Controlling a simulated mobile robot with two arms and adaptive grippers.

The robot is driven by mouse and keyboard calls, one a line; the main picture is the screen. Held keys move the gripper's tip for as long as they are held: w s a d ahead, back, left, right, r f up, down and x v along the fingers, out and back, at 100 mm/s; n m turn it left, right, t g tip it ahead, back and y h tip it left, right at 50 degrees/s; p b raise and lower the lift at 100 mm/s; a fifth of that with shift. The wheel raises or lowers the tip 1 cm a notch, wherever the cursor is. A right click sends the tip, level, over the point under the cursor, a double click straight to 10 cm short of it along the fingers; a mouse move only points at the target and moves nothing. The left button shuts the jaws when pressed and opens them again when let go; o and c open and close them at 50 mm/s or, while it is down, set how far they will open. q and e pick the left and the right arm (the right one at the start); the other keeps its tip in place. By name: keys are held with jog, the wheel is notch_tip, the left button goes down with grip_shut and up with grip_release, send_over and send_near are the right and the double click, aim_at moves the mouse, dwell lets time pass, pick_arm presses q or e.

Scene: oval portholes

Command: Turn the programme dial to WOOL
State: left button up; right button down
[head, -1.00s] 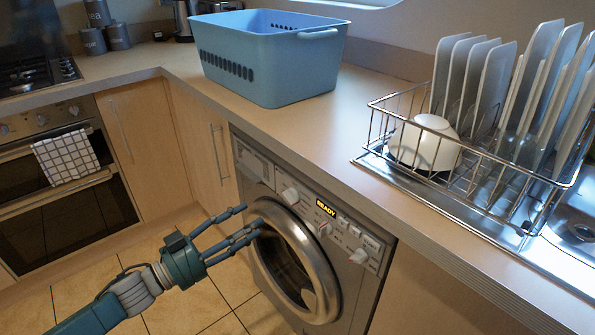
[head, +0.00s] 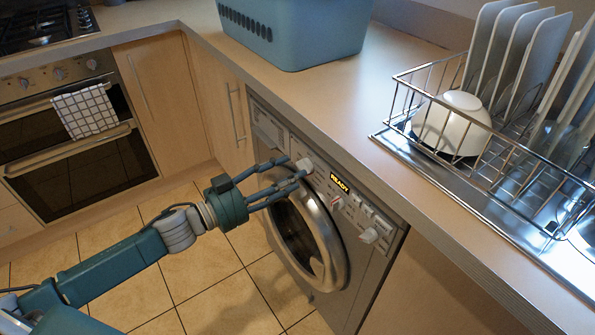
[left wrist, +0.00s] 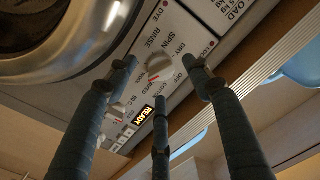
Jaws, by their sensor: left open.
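The grey washing machine (head: 352,278) stands under the worktop, its round door (head: 335,255) shut. The pale programme dial (head: 305,165) is high on its front panel, left of the lit READY display (head: 340,183). In the left wrist view the dial (left wrist: 158,60) lies between my fingertips, with words such as DYE, RINSE, SPIN and DRY around it. A small red mark shows on its lower side; I cannot tell which word it points at. My left gripper (head: 297,172) is open, its fingers (left wrist: 160,68) spread around the dial without clear contact. My right gripper is not in view.
Another knob (head: 370,235) and several buttons sit right of the display. The worktop edge (head: 330,140) runs just above the panel. A blue basket (head: 300,40) and a dish rack (head: 480,130) stand on the worktop. The tiled floor (head: 215,290) in front is clear.

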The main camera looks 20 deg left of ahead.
aim_at(304, 167)
pick_arm(q)
jog(key=shift+x, duration=1.55)
jog(key=c, duration=1.1)
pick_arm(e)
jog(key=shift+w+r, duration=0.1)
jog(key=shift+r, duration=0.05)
pick_arm(q)
jog(key=shift+a+m+p, duration=0.1)
jog(key=shift+m+p, duration=0.6)
jog(key=shift+p, duration=0.1)
jog(key=o, duration=1.1)
jog(key=shift+a+f, duration=0.1)
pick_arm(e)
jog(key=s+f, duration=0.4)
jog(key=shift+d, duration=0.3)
